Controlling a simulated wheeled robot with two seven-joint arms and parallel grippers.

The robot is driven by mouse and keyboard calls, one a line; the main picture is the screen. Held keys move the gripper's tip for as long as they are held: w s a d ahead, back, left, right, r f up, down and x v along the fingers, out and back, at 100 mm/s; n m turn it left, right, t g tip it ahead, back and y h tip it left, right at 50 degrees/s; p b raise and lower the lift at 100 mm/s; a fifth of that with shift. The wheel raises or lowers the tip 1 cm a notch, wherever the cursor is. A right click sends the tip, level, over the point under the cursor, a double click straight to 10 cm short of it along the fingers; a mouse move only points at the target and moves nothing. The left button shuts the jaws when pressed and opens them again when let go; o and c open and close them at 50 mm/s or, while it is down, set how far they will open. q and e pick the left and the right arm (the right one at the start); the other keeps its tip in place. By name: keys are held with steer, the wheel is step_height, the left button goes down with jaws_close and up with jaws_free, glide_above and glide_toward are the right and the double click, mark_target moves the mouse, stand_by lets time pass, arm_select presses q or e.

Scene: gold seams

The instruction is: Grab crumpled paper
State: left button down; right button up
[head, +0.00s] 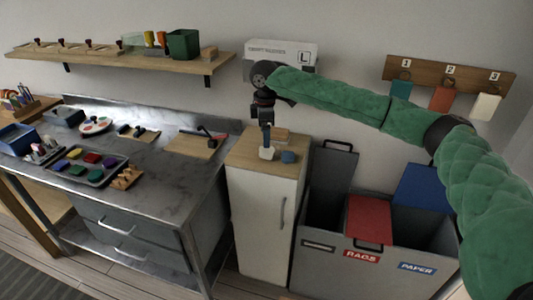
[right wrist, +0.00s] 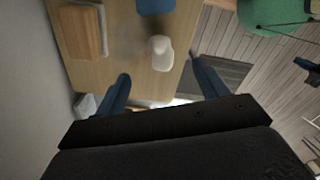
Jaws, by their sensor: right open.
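A small white lump that looks like the crumpled paper (head: 266,154) sits on the wooden top of a narrow white cabinet (head: 262,215). It also shows in the right wrist view (right wrist: 160,52), a little beyond the fingertips and between their lines. My right gripper (head: 266,143) points down over the cabinet top, just above the lump. In the right wrist view its two fingers (right wrist: 164,80) are apart with nothing between them. My left gripper is not in view.
A grey bin (head: 335,267) with labels RAGS and PAPER stands right of the cabinet, with red (head: 369,219) and blue (head: 419,187) lids. A cluttered metal workbench (head: 150,187) stands left.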

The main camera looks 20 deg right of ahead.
mark_target(267, 153)
steer(key=shift+f, duration=0.55)
steer(key=shift+d+f+p, duration=0.1)
steer(key=shift+f+p, duration=0.2)
steer(key=shift+f, duration=0.35)
steer(key=shift+d+f+p, duration=0.1)
steer(key=shift+f+p, duration=0.45)
steer(key=shift+f, duration=1.75)
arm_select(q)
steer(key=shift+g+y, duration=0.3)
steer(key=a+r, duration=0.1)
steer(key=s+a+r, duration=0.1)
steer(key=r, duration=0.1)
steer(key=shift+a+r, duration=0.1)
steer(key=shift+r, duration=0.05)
arm_select(e)
steer(key=shift+c, duration=0.4)
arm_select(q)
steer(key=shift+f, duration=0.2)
arm_select(e)
steer(key=c, duration=1)
